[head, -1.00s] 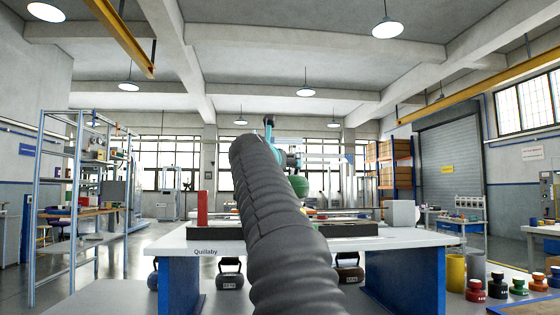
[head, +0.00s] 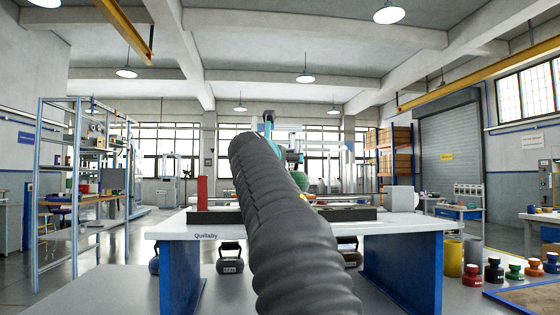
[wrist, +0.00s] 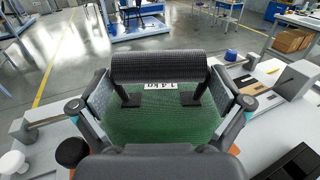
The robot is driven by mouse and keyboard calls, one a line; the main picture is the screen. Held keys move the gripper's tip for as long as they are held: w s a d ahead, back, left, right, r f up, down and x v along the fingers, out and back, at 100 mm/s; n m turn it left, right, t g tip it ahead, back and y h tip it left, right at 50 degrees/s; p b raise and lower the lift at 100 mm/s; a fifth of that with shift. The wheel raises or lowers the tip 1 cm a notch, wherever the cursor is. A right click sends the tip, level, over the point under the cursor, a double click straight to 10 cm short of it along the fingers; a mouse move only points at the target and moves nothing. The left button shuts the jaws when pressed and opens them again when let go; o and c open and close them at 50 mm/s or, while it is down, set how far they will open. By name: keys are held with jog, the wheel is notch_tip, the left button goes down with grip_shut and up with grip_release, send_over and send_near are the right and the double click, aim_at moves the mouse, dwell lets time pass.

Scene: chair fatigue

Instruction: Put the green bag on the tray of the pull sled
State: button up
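In the wrist view the green bag (wrist: 160,122) is between the two fingers of my gripper (wrist: 160,100). It has a thick black roller-like handle on top and a white weight label. The finger pads lie along both sides of the bag and appear closed on it. In the head view my arm covers much of the middle; a bit of the green bag (head: 313,186) shows just right of it, above the table top.
A white table (head: 420,222) with blue legs carries black bars (head: 350,214), a red block (head: 202,192) and a grey block (head: 402,198). Dark kettlebells (head: 230,260) stand beneath it. Coloured weights (head: 494,270) stand on the right. A shelf rack (head: 85,190) is at left.

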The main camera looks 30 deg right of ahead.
jog(key=shift+r, duration=0.15)
jog(key=shift+s+a, duration=0.2)
jog(key=shift+a, duration=0.05)
jog(key=b+v, duration=0.2)
jog(key=v, duration=0.9)
jog(key=shift+a, duration=0.15)
jog(key=shift+s, duration=0.2)
